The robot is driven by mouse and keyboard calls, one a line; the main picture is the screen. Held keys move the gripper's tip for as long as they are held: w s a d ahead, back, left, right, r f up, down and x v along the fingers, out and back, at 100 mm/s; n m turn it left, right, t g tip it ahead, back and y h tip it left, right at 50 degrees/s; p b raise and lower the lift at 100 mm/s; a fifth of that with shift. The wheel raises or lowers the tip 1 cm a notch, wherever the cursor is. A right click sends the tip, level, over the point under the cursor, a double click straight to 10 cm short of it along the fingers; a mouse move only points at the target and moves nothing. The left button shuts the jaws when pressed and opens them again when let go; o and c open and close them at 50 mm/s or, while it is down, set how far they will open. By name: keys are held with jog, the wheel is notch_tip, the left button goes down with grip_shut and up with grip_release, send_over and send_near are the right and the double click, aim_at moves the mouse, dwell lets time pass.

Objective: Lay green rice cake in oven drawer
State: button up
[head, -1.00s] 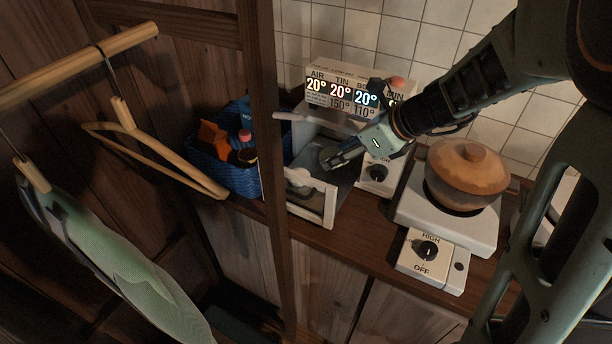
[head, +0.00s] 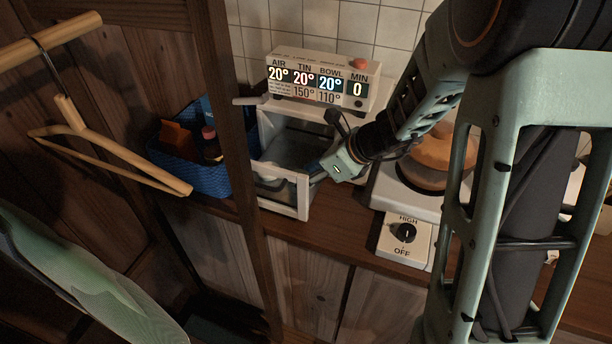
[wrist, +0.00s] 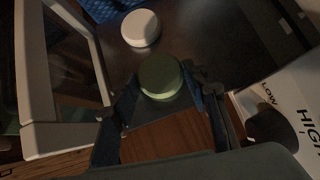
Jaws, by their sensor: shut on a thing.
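The green rice cake (wrist: 160,76) is a small round disc between the fingertips of my gripper (wrist: 162,90) in the wrist view. My gripper is shut on it, at the right side of the open oven drawer. The drawer's white-framed front with a glass pane (wrist: 82,75) is at the left of the wrist view. In the head view, the drawer front (head: 303,197) stands pulled out from the white oven, and my gripper (head: 316,172) is at its right side. The green cake is hidden there. A white round cake (wrist: 140,28) lies on the drawer's dark floor.
A display box (head: 322,78) stands on the oven. A stove dial unit (head: 405,238) and a lidded pot (head: 425,165) are to the right. A blue basket (head: 190,170) and a wooden post (head: 232,110) are left of the oven.

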jog(key=shift+f, duration=0.15)
jog(key=o, duration=1.1)
jog(key=shift+r, duration=0.3)
jog(key=p+v, duration=0.2)
jog(key=v, duration=0.9)
jog(key=shift+s+d+r, duration=0.2)
jog(key=shift+d+r, duration=0.05)
jog(key=shift+d, duration=0.05)
